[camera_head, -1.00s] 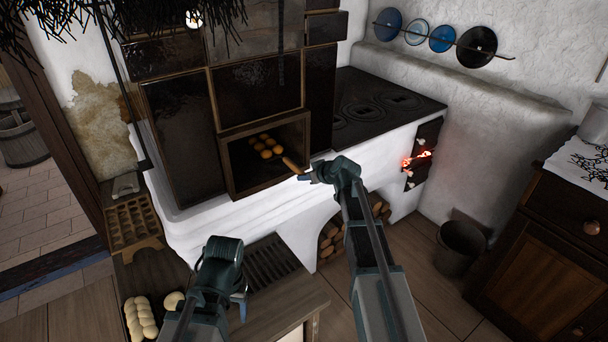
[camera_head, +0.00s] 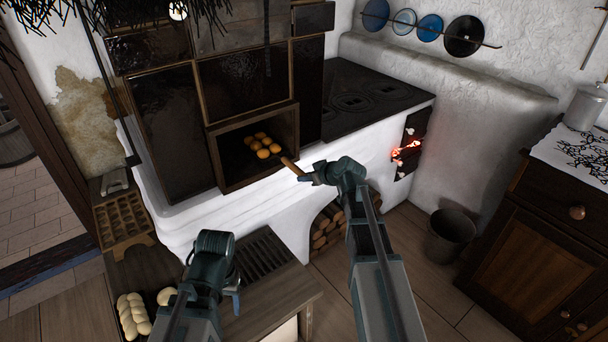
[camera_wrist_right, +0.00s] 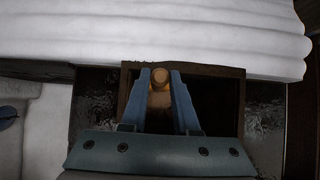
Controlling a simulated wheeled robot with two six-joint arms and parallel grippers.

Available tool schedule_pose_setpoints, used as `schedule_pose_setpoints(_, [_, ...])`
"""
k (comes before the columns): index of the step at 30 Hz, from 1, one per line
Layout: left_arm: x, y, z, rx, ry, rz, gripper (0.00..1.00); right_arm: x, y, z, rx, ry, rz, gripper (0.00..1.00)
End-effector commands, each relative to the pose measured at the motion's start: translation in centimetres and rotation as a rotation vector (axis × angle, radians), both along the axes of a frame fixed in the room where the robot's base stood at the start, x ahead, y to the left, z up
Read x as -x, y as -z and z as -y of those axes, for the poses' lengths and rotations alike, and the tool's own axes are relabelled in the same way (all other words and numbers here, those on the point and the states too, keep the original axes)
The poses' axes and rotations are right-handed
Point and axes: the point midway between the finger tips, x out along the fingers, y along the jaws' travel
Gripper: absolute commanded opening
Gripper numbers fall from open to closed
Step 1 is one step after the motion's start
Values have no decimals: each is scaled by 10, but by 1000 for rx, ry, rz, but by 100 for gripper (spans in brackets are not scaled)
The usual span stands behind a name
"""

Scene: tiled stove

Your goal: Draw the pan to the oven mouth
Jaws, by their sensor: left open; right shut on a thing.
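The dark pan is hard to make out inside the oven; golden buns (camera_head: 263,145) lie on it, just behind the mouth's front edge. Its wooden handle (camera_head: 289,165) slants out of the oven mouth (camera_head: 298,128) toward lower right. My right gripper (camera_head: 303,178) is shut on the handle's outer end, in front of the stove's white wall. In the right wrist view the handle (camera_wrist_right: 160,76) sits between both fingers, its round end showing. My left gripper (camera_head: 235,287) is open and empty, above the bench at lower left; its fingers are partly hidden.
A wooden bench (camera_head: 285,296) with a slatted grate (camera_head: 262,255) stands below the oven. Pale dough pieces (camera_head: 133,315) and a hollowed wooden tray (camera_head: 124,220) are at left. Glowing embers (camera_head: 407,150) show at the firebox on the right. A bucket (camera_head: 450,235) stands on the floor.

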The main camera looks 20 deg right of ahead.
Motion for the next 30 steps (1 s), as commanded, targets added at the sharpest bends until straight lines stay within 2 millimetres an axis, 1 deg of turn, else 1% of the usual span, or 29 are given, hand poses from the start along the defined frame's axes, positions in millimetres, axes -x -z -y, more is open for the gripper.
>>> schedule_pose_setpoints(1, [0, 0, 0, 0, 0, 0, 64, 4, 0, 1, 1, 1, -1, 0])
schedule_pose_setpoints(9, [0, 0, 0, 0, 0, 0, 64, 17, 0, 6, 1, 1, -1, 0])
schedule_pose_setpoints(20, [0, 0, 0, 0, 0, 0, 64, 19, 0, 7, 1, 1, 0, 0])
schedule_pose_setpoints(21, [0, 0, 0, 0, 0, 0, 64, 19, 0, 7, 1, 1, 0, 31])
schedule_pose_setpoints(23, [0, 0, 0, 0, 0, 0, 64, 19, 0, 7, 1, 1, 0, 42])
schedule_pose_setpoints(24, [0, 0, 0, 0, 0, 0, 64, 19, 0, 7, 1, 1, 0, 49])
schedule_pose_setpoints(27, [0, 0, 0, 0, 0, 0, 64, 19, 0, 7, 1, 1, 0, 64])
schedule_pose_setpoints(30, [0, 0, 0, 0, 0, 0, 64, 19, 0, 7, 0, 0, 0, 64])
